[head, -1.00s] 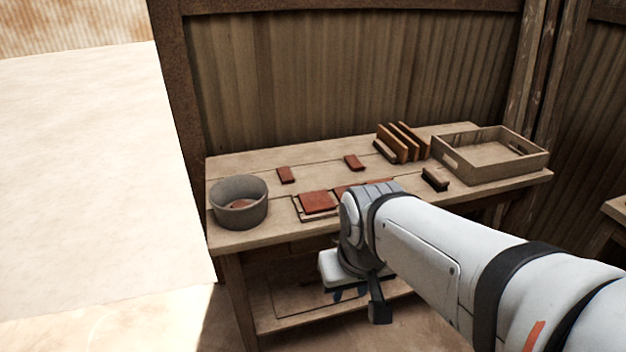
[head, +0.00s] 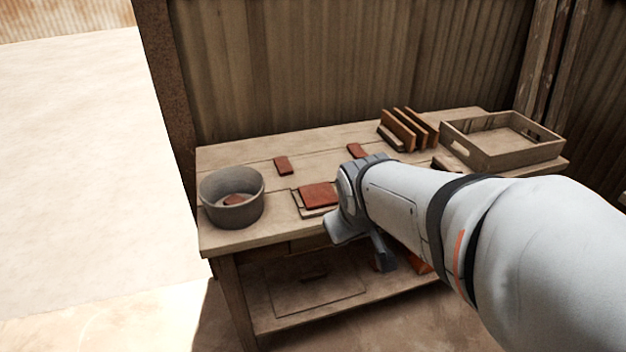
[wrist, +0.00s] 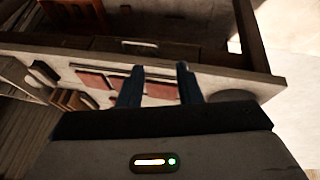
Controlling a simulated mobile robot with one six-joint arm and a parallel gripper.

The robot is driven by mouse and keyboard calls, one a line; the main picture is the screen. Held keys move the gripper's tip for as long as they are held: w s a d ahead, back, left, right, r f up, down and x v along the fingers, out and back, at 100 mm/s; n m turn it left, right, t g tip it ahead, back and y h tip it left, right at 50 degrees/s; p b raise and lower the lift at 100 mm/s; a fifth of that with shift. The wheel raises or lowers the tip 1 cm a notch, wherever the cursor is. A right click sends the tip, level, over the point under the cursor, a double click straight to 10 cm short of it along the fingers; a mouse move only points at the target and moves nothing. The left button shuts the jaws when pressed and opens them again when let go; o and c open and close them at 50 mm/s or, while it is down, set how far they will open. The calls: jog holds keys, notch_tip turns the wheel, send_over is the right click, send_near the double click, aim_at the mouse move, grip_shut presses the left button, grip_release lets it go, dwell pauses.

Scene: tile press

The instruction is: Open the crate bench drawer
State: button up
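The wooden crate bench (head: 250,238) stands against the ribbed wall. A drawer front (head: 308,243) shows as a narrow panel under its top, partly hidden by my arm, and looks flush with the bench. In the wrist view, which appears upside down, the drawer front (wrist: 140,47) is a dim panel beyond the bench edge, with a small light handle-like mark. My gripper (wrist: 157,82) is open and empty, its two dark fingers apart in front of the bench top.
On the bench top are a grey bowl (head: 232,207), red tiles (head: 319,195), upright boards (head: 408,130) and a wooden tray (head: 500,157). A low shelf (head: 265,322) lies underneath. Open floor is at the left.

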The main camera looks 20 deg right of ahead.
jog(key=w+d+f+n+t+b, duration=0.7)
jog(key=w+d+f+n+b, duration=0.3)
jog(key=w+d+f+b, duration=0.35)
notch_tip(320, 180, down, 10)
jog(key=n+t+y+b, duration=0.3)
jog(key=n+y+b, duration=0.6)
jog(key=n, duration=0.2)
jog(key=x, duration=0.2)
jog(key=b+x, duration=0.1)
jog(key=x, duration=0.3)
jog(key=shift+w+d+f, duration=0.1)
jog(key=shift+w+f, duration=0.25)
jog(key=shift+w, duration=0.05)
jog(key=shift+c, duration=0.4)
grip_shut()
